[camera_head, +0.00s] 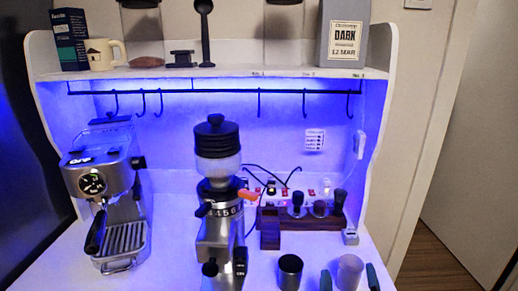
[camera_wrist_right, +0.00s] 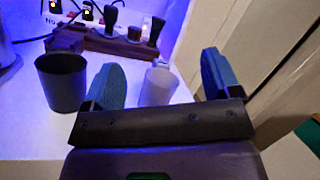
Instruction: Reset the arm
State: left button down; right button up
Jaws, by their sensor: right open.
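My right gripper (camera_head: 349,279) is at the bottom right of the head view, over the front of the cabinet's white counter. Its two teal fingers stand wide apart in the right wrist view (camera_wrist_right: 161,80), and nothing is clamped between them. A pale cup (camera_head: 350,270) shows between the fingers in the head view. In the right wrist view the pale cup (camera_wrist_right: 160,84) appears in the gap, nearer the left finger; I cannot tell how deep it sits between them. A dark cup (camera_wrist_right: 62,82) stands left of the left finger, apart from it. My left gripper is not in view.
The dark cup (camera_head: 290,271) stands left of the gripper. Behind are a wooden tamper stand (camera_head: 270,232) and a power strip. A grinder (camera_head: 217,170) stands mid-counter, an espresso machine (camera_head: 104,190) at left. A shelf (camera_head: 200,73) with hooks runs above. The cabinet's side wall (camera_head: 379,130) is at right.

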jog(key=s+a+f+n+g+y, duration=0.2)
jog(key=s+f+n+g+y, duration=0.3)
jog(key=n, duration=0.8)
jog(key=s+a+f+n+g+y, duration=0.1)
jog(key=s+a+n+g+y, duration=0.15)
jog(key=n+y, duration=0.65)
jog(key=s+d+f+n+g+h, duration=0.4)
jog(key=s+d+n+g+h, duration=0.1)
jog(key=s+d+h, duration=0.15)
jog(key=s+d+f+n+g+h, duration=0.5)
jog(key=s+d, duration=0.2)
jog(key=s, duration=0.1)
jog(key=w+f+n+t, duration=0.1)
jog(key=w+f+t, duration=0.6)
jog(key=f, duration=0.3)
jog(key=shift+w+d+t+y, duration=0.15)
jog(key=shift+t+y, duration=0.3)
jog(key=shift+t, duration=0.3)
